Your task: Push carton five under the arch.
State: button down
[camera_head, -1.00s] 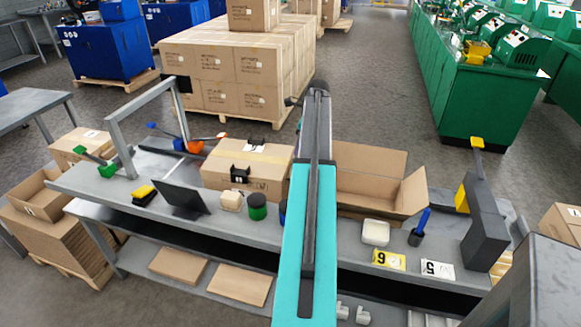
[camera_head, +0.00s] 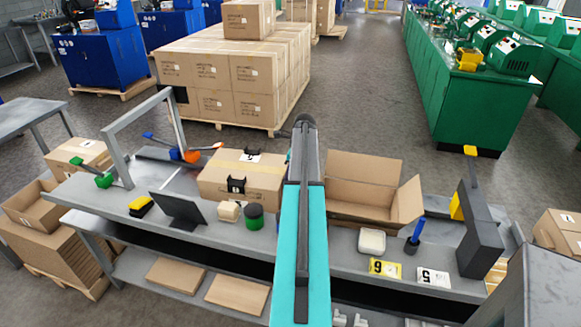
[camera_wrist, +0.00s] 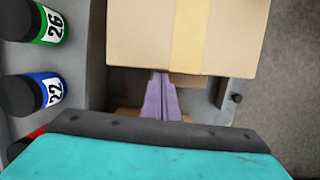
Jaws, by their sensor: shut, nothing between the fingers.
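A closed brown carton (camera_head: 240,180) with a tape strip and black clips sits on the bench, left of my arm; I cannot read its label surely. It also fills the top of the wrist view (camera_wrist: 145,35). The grey arch (camera_head: 117,152) stands over the bench to the left, apart from the carton. My gripper (camera_wrist: 160,76) shows in the wrist view as narrow lilac fingers, shut and empty, with tips at the carton's near edge; I cannot tell whether they touch. In the head view my arm hides the gripper.
An open carton (camera_head: 362,211) stands right of my arm. A dark tablet (camera_head: 178,210), green pot (camera_head: 254,217), yellow "6" card (camera_head: 385,268) and white "5" card (camera_head: 433,278) are along the front. Between arch and carton lie orange-blue tools (camera_head: 190,155).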

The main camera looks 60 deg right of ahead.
jog(key=shift+w+f, duration=0.1)
jog(key=shift+f, duration=0.55)
jog(key=shift+w, duration=0.15)
